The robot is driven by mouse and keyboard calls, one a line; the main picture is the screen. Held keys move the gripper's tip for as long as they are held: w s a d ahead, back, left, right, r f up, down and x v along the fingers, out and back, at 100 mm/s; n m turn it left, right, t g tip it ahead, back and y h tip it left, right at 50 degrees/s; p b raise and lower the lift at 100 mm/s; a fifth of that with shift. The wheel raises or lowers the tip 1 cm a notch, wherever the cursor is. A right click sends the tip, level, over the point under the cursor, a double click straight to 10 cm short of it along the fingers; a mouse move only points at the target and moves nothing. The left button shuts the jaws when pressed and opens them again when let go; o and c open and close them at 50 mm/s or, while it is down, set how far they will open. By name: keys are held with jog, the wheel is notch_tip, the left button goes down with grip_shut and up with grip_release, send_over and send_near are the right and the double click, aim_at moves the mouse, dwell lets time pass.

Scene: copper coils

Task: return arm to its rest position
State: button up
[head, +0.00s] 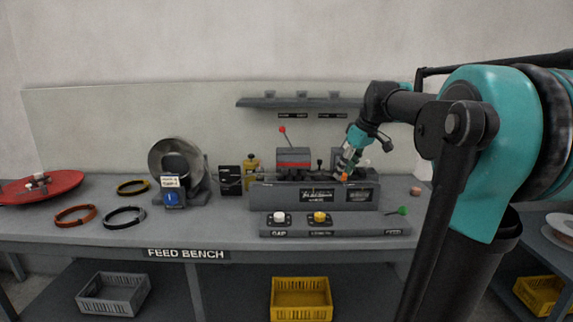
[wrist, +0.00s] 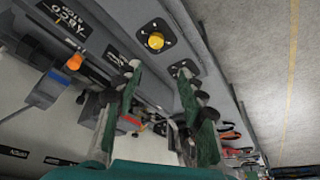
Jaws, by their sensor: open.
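My gripper (head: 347,165) is at the right part of the feed bench (head: 190,254), close above the grey machine (head: 316,195) with the red block on top. In the wrist view my gripper (wrist: 158,80) shows its two green-padded fingers spread apart, with no object held between them. An orange piece (head: 343,177) shows just below the fingers in the head view; I cannot tell whether they touch it. My teal and black arm reaches in from the right and hides the bench's right end.
A red-knobbed lever (head: 283,131) stands up behind the machine. A shelf (head: 300,102) is on the back panel above. A front strip carries a yellow knob (head: 319,218). Rings, including an orange one (head: 75,215), and a silver reel (head: 173,160) are left. The bench between reel and machine is partly clear.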

jog(key=s+f+m+h, duration=0.1)
jog(key=s+f+m, duration=0.3)
jog(key=s+f, duration=0.8)
jog(key=s+f+m+t+h, duration=0.1)
jog(key=s+f+m, duration=0.3)
jog(key=s+f, duration=0.8)
notch_tip(320, 180, down, 6)
jog(key=shift+d+f+h, duration=0.1)
jog(key=shift+d+h, duration=0.25)
jog(key=shift+h, duration=0.15)
jog(key=shift+o, duration=0.4)
dwell(0.6)
